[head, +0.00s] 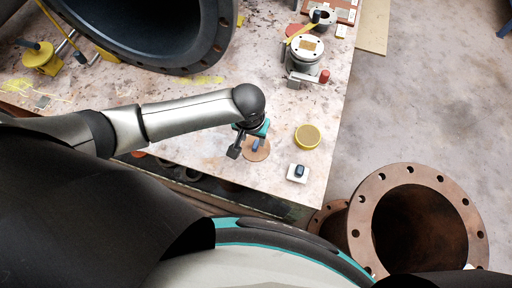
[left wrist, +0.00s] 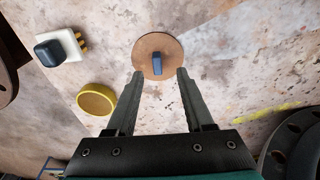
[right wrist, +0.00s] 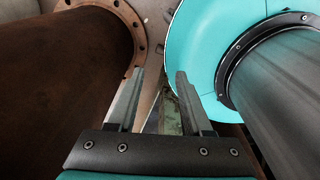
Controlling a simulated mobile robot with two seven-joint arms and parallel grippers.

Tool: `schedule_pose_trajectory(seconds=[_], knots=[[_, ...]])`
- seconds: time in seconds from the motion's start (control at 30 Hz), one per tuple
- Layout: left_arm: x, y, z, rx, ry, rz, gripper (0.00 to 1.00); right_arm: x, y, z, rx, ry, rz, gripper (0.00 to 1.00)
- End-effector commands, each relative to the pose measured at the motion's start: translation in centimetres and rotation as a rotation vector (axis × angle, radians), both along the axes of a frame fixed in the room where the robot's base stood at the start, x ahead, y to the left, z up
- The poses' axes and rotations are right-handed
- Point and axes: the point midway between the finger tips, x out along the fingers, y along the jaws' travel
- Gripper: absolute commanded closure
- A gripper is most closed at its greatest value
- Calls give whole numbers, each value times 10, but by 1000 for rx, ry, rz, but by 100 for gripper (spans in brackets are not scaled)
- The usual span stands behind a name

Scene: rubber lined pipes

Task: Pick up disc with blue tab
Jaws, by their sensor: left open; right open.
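The brown disc (head: 257,150) lies flat on the stained table, with a blue tab (head: 256,144) standing up from its middle. In the left wrist view the disc (left wrist: 150,47) is just beyond the fingertips, its blue tab (left wrist: 157,63) roughly midway between them. My left gripper (head: 240,148) is open and empty over the disc's left side, partly hiding it; it also shows in the left wrist view (left wrist: 160,74). My right gripper (right wrist: 162,72) is open and empty, away from the disc, near rusty pipes and my own teal body.
A yellow round lid (head: 307,136) and a white block with a dark knob (head: 298,173) stand right of the disc. A grey flanged valve (head: 304,55) stands farther back. A large dark flanged pipe (head: 150,30) is at upper left. Rusty flanged pipes (head: 465,215) stand beyond the table edge.

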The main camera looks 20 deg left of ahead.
Motion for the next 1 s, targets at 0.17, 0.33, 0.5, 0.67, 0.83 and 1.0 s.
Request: schedule_pose_trajectory(seconds=[0.17, 0.33, 0.5, 0.67, 0.83, 1.0], knots=[[3, -2, -12, 0, -1, -1, 48, 0, -1, -7, -2, 1, 1, 50], [7, -5, -36, 0, 0, 0, 48, 0, -2, -22, -3, 0, 0, 50], [9, -5, -52, 1, -1, 0, 48, 4, -10, -29, -12, -11, -1, 50], [10, -5, -54, 1, -1, 0, 48, 14, -19, -28, -22, -27, -2, 50], [9, -5, -53, 0, -1, 0, 53, 23, -19, -27, -22, -39, -3, 50], [9, -5, -53, 0, -1, 0, 72, 23, -17, -27, -20, -39, -4, 50]])
